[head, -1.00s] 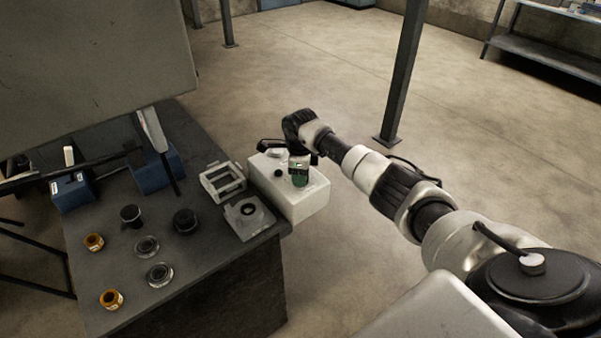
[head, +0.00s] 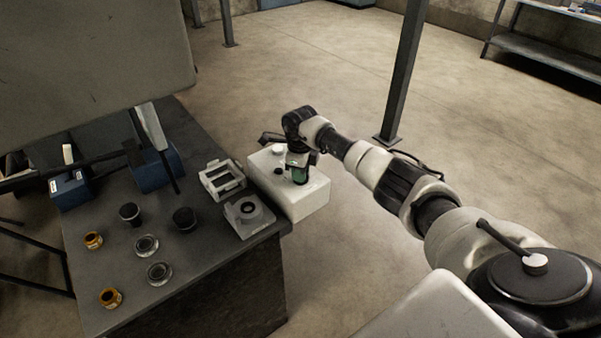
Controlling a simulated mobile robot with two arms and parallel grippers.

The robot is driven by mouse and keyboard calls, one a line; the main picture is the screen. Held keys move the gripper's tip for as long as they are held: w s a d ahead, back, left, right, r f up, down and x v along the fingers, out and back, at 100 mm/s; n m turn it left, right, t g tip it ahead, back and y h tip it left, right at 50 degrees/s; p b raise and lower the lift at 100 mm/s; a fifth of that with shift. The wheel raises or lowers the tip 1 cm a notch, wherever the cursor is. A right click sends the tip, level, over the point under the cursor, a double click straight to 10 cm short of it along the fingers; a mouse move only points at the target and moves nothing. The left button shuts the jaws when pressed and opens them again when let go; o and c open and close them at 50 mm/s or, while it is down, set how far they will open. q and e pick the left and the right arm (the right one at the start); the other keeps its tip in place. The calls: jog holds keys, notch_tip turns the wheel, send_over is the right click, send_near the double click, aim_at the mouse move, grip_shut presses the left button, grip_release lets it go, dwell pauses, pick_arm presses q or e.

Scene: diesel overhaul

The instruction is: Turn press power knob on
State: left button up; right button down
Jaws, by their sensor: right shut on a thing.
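A white control box (head: 307,205) sits at the right edge of the dark workbench. A small black knob (head: 278,171) and a round pale knob (head: 278,149) show on its top. My right gripper (head: 299,178) comes down from above onto the box top, right of the black knob. It is shut on a knob on the box, which the fingers and wrist mostly hide. How far that knob is turned cannot be seen. My left gripper is not in view.
The workbench (head: 200,262) holds a white frame (head: 222,180), a grey block with a ring (head: 247,216), black cylinders, glass-like rings and orange-brown parts. A large grey panel (head: 90,70) covers the upper left. A dark post (head: 402,75) stands behind my right arm.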

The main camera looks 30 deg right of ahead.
jog(key=m, duration=0.3)
jog(key=shift+m+b, duration=0.3)
jog(key=m, duration=0.3)
jog(key=shift+m, duration=0.3)
jog(key=m, duration=0.4)
jog(key=shift+r+m, duration=0.1)
jog(key=shift+m, duration=0.2)
jog(key=shift+m+p, duration=0.6)
jog(key=shift+m, duration=1.2)
jog(key=c, duration=1.1)
grip_release()
jog(key=shift+o, duration=0.2)
notch_tip(320, 180, up, 11)
jog(key=b, duration=0.2)
